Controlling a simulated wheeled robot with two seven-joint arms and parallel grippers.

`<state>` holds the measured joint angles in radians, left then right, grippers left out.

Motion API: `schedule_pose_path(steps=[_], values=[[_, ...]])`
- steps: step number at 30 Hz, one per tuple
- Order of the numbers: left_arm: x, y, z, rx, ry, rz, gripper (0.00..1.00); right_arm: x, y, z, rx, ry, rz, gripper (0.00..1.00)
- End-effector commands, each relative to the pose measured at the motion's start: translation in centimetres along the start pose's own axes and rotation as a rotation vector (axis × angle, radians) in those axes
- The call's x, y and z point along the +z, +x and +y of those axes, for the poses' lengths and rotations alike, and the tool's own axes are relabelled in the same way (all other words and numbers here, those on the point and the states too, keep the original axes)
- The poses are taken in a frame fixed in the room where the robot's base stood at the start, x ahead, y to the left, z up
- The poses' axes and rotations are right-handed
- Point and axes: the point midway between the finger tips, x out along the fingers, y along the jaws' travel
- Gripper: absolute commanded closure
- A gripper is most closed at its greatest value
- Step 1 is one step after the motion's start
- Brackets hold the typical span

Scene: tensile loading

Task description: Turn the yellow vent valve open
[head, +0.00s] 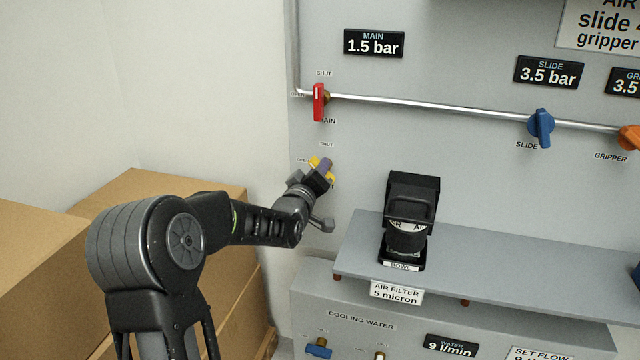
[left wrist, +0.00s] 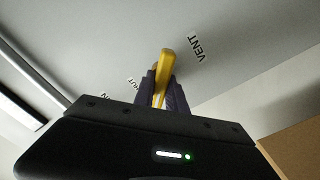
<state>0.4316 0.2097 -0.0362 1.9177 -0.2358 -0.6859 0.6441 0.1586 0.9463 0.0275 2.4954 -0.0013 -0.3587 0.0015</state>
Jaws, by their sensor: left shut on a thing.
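The yellow vent valve (head: 317,164) is on the grey panel, below the red main valve (head: 319,102). My left gripper (head: 322,172) is at it and covers part of it in the head view. In the left wrist view, the yellow handle (left wrist: 165,62) stands between the two dark fingers (left wrist: 163,97), beside the printed word VENT. The gripper is shut on the handle. The handle looks tilted in the head view, and its exact angle is hard to tell behind the fingers. My right gripper is not in view.
A metal pipe (head: 440,108) runs above, with a blue slide valve (head: 541,127) and an orange gripper valve (head: 629,137). A black air filter (head: 411,215) stands right of my gripper on a grey shelf (head: 520,262). Cardboard boxes (head: 150,185) stand at the left.

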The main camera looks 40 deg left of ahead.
Motion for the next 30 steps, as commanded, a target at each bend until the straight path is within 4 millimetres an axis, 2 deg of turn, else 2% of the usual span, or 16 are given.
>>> schedule_pose_path(steps=[1, 15, 24, 30], values=[[0.4, 0.0, -0.5, 0.002, -0.044, 0.002, 1.0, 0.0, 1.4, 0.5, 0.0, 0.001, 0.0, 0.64], [0.5, 0.0, -0.8, 0.002, -0.487, 0.002, 1.0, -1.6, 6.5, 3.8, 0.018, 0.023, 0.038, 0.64], [0.4, 0.0, -0.8, 0.002, -0.711, 0.001, 1.0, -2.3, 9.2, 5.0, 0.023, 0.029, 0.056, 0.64], [0.4, 0.0, -0.7, 0.0, -0.791, 0.0, 1.0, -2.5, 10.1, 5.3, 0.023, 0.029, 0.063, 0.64]])
